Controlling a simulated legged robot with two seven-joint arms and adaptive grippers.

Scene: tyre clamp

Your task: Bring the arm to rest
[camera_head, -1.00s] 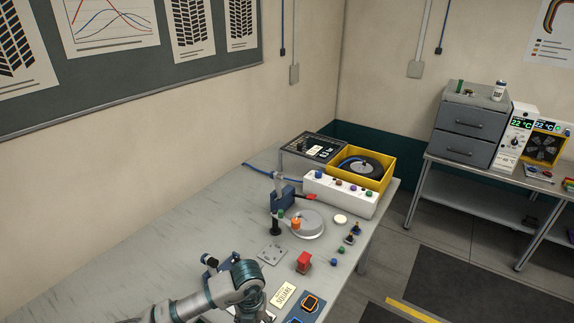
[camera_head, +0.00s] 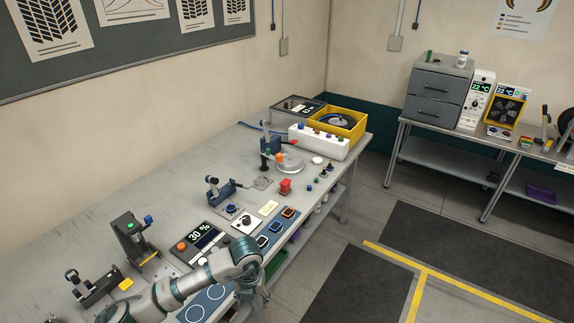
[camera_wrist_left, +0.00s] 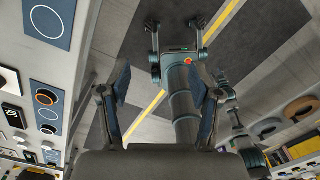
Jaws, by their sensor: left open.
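My left arm comes in from the bottom left in the head view and reaches over the front edge of the workbench (camera_head: 170,205). My left gripper (camera_head: 258,292) hangs down at the bench edge, partly hidden by its own wrist. In the left wrist view the two fingers of my left gripper (camera_wrist_left: 165,105) stand wide apart with nothing between them. Below them are the floor and parts of my own body. No tyre piece is in the gripper.
The bench holds a display panel (camera_head: 201,236), a dark upright device (camera_head: 130,238), a blue toggle clamp (camera_head: 219,190), a red block (camera_head: 285,186) and a yellow box (camera_head: 350,122). A second table (camera_head: 455,156) with grey drawers (camera_head: 438,95) stands at the right. Open floor lies between.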

